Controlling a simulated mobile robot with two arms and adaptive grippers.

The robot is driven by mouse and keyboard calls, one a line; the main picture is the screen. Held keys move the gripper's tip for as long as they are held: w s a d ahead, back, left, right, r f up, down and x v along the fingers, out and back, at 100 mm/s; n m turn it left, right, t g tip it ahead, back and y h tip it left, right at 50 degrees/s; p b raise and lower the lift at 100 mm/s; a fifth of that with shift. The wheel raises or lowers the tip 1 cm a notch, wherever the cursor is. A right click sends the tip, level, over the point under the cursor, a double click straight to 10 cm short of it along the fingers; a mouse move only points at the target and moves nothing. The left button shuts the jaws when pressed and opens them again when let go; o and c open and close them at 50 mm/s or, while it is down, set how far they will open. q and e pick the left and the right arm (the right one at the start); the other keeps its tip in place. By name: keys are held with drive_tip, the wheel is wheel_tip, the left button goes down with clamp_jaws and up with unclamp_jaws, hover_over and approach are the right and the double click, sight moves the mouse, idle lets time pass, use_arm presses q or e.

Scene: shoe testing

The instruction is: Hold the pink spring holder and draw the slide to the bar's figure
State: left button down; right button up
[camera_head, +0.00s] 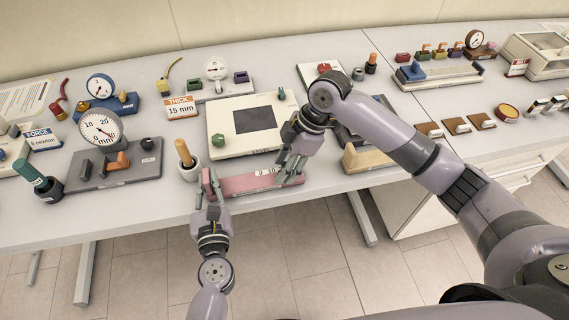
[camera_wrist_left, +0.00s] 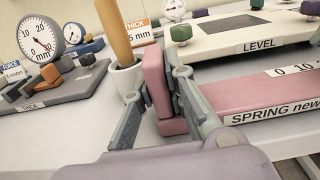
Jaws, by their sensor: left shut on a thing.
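The pink spring holder (camera_head: 247,183) lies near the table's front edge; its white scale starts with 0 and 10. In the left wrist view the holder (camera_wrist_left: 270,96) reads "SPRING new…", with the rest cut off. My left gripper (camera_head: 209,190) is shut on the upright pink block at the holder's left end; this block (camera_wrist_left: 156,80) stands between its fingers in the left wrist view. My right gripper (camera_head: 290,172) is down at the holder's right end. Its fingers hide that end and the slide, so I cannot tell whether it grips anything.
A white cup with a wooden handle (camera_head: 184,154) stands close to the left gripper. The LEVEL plate (camera_head: 222,143) lies behind the holder. A grey thickness gauge (camera_head: 112,170) is to the left. A FORCE card (camera_head: 40,139) reads 8 newton. A tan wedge (camera_head: 362,158) lies to the right.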

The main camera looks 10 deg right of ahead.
drive_tip(key=v, duration=1.2)
use_arm(q)
drive_tip(key=c, duration=1.5)
unclamp_jaws()
drive_tip(key=shift+c, duration=0.2)
drive_tip(key=shift+s, duration=0.1)
